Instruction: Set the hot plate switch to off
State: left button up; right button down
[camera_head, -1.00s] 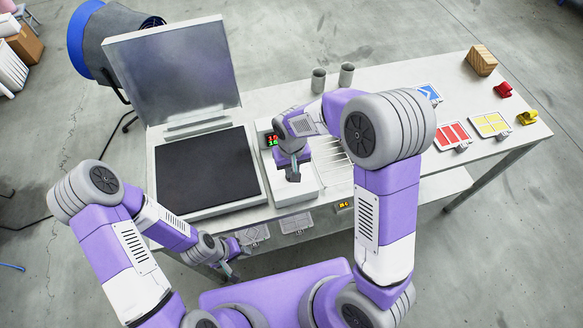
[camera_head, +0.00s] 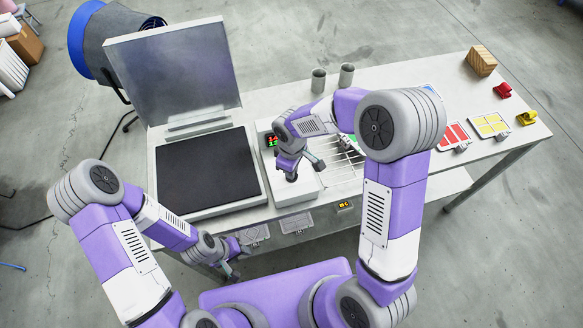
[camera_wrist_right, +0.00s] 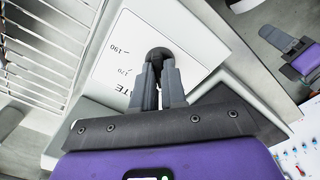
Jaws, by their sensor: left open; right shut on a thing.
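The hot plate has a black heating surface (camera_head: 207,170), a raised grey lid (camera_head: 175,68) and a white control box (camera_head: 307,188) on its right. The box carries a lit red and green display (camera_head: 271,141). In the right wrist view, a black round knob (camera_wrist_right: 160,54) sits on the white dial face (camera_wrist_right: 118,60), with numbers such as 190 and 170 beside it. My right gripper (camera_wrist_right: 159,80) is shut on this knob; its fingers hide part of it. In the head view my right wrist covers the knob. My left gripper (camera_head: 230,272) is open and empty, below the table's front edge.
A wire rack (camera_head: 345,165) lies right of the control box, with two grey cups (camera_head: 319,80) behind. Red (camera_head: 454,136) and yellow (camera_head: 490,124) cards, clips and a wooden block (camera_head: 481,60) stand farther right. A blue fan (camera_head: 85,40) stands behind left.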

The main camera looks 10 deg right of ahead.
jog(key=shift+n+p, duration=0.4)
jog(key=shift+n, duration=1.8)
jog(key=c, duration=1.2)
grip_release()
notch_tip(320, 180, up, 8)
jog(key=shift+f+p, duration=0.15)
jog(key=shift+p, duration=0.35)
jog(key=shift+f, duration=0.1)
